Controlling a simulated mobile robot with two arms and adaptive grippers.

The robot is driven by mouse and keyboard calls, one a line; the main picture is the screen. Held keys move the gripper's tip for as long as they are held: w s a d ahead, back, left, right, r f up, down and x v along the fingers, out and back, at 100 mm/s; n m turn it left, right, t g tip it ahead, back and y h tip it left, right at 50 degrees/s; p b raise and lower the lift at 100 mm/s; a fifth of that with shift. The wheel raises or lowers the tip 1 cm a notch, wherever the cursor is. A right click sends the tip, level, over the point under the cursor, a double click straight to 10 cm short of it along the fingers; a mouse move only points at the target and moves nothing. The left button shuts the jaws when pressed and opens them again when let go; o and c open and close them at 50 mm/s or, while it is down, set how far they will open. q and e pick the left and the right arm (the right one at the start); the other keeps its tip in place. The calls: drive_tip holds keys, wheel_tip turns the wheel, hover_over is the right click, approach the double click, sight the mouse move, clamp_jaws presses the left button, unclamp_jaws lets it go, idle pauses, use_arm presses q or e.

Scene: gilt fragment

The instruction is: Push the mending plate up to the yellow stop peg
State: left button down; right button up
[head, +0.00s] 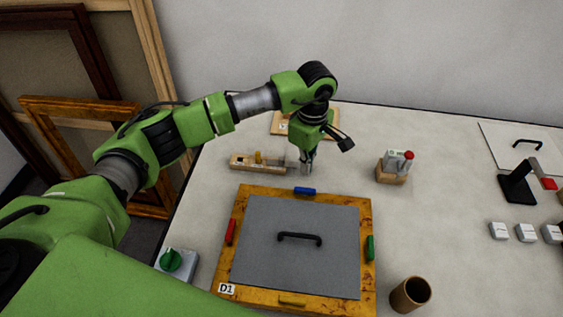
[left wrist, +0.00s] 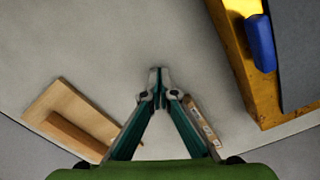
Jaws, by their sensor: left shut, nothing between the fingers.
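My left gripper (head: 307,171) is shut and empty, pointing down just right of the wooden rail (head: 240,163). The yellow stop peg (head: 258,157) stands up near the middle of that rail. A small grey strip, which looks like the mending plate (head: 287,164), lies on the rail's right part, between peg and gripper. I cannot tell whether the fingertips touch it. In the left wrist view the shut fingertips (left wrist: 160,72) are over bare table, and a narrow wooden piece with pale spots (left wrist: 205,123) shows beside one finger, partly hidden. My right gripper is out of view.
A wooden frame (head: 240,245) with a grey handled panel (head: 297,262) and coloured clips lies in front. A wooden board (head: 283,122) lies behind, a small block (head: 391,177) to the right, and a brown cup (head: 411,294) at front right.

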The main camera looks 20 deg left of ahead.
use_arm(q)
drive_tip(key=shift+r, duration=0.1)
drive_tip(key=shift+s+a, duration=0.1)
drive_tip(key=shift+a, duration=0.3)
drive_tip(key=shift+a, duration=0.3)
drive_tip(key=shift+s+a, duration=0.15)
drive_tip(key=shift+a, duration=0.35)
drive_tip(key=shift+d+b, duration=0.25)
drive_tip(key=shift+b, duration=0.25)
drive_tip(key=shift+d, duration=0.2)
wheel_tip(320, 180, up, 9)
drive_tip(key=p, duration=0.4)
idle(0.6)
